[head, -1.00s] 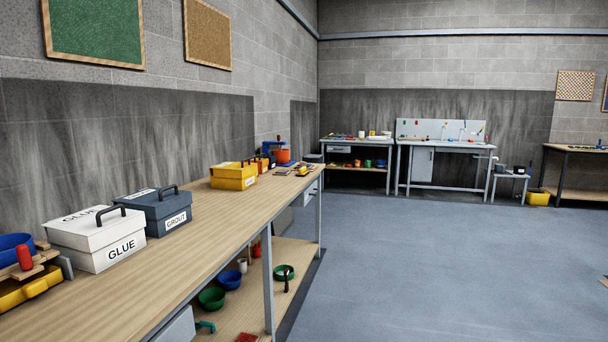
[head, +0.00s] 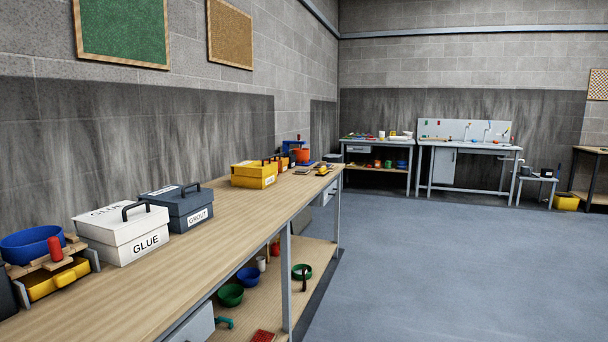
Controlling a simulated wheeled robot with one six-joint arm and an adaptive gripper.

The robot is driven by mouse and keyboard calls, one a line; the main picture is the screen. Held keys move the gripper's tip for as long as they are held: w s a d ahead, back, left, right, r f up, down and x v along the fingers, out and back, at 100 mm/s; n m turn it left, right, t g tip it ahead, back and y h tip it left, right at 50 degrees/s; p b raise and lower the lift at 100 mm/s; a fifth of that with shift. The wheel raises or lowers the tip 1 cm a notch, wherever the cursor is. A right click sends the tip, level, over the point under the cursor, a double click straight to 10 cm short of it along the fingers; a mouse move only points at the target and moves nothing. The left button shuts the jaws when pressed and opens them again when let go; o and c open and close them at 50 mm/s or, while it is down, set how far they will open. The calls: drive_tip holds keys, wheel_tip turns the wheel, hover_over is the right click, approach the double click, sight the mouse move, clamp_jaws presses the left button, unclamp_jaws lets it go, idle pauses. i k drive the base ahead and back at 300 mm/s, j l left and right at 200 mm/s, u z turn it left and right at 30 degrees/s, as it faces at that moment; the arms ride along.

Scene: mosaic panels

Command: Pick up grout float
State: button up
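I cannot pick out a grout float for certain. A red cylindrical handle (head: 55,249) sits by wooden pieces at the near left of the long bench, but I cannot tell what tool it belongs to. On the lower shelf, a teal handle-like thing (head: 224,322) and a red flat piece (head: 263,337) show partly. Small tools (head: 322,171) at the bench's far end are too small to tell. A dark grey box labelled GROUT (head: 178,207) stands shut on the bench. My gripper is not in view.
The long wooden bench (head: 240,211) runs along the left wall. It bears a white GLUE box (head: 122,233), a yellow toolbox (head: 253,175) and a blue bowl (head: 32,245). Bowls (head: 230,295) stand on its lower shelf. Grey floor (head: 450,280) to the right is clear.

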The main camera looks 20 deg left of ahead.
sight(322, 172)
drive_tip(key=i+l+z, duration=0.1)
drive_tip(key=i, duration=1.15)
drive_tip(key=i+l, duration=0.1)
drive_tip(key=i, duration=2.15)
drive_tip(key=i+u, duration=0.4)
drive_tip(key=i, duration=0.25)
drive_tip(key=i+l+u, duration=0.1)
drive_tip(key=i+u, duration=0.3)
drive_tip(key=i, duration=0.2)
drive_tip(key=i+u, duration=0.4)
drive_tip(key=i+l+u, duration=0.2)
drive_tip(key=u, duration=0.2)
drive_tip(key=i+l+u, duration=0.65)
drive_tip(key=u, duration=0.15)
